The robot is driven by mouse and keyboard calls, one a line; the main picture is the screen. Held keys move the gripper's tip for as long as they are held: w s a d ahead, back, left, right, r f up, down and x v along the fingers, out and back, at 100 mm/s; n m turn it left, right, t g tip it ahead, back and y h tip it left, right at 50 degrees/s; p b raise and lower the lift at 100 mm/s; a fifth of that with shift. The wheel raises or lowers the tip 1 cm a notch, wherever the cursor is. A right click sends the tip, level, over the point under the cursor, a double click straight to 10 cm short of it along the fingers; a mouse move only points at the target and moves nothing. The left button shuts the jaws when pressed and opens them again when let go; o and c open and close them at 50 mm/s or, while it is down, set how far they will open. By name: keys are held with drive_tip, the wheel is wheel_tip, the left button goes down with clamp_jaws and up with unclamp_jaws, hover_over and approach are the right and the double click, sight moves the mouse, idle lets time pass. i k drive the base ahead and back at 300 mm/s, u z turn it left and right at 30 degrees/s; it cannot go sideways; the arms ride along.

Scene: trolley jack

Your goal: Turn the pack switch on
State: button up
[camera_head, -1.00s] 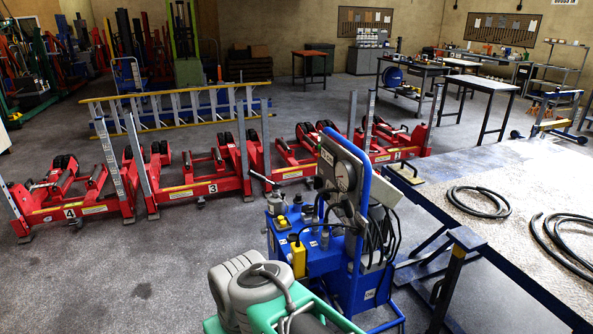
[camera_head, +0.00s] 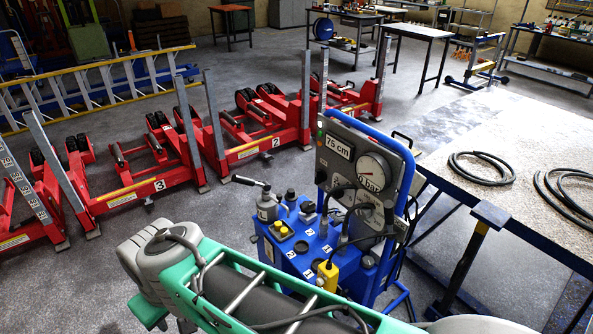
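The blue hydraulic pack (camera_head: 318,247) stands on the floor in the middle of the head view, left of the workbench. Its upright grey panel carries a "75 cm" plate (camera_head: 334,147) and a round dial (camera_head: 371,174) marked bar. My green and grey arm crosses the foreground and hides the pack's lower front. My gripper is not in view.
Red jacks (camera_head: 135,187) stand in a row behind and left of the pack. A large workbench (camera_head: 515,140) with black hoses (camera_head: 481,168) is close on the right. Open floor (camera_head: 80,285) lies at the lower left.

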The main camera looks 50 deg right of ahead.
sight(321, 176)
drive_tip(key=u, duration=0.55)
drive_tip(key=i, duration=2.05)
drive_tip(key=z, duration=2.5)
drive_tip(key=i, duration=0.5)
drive_tip(key=z, duration=0.05)
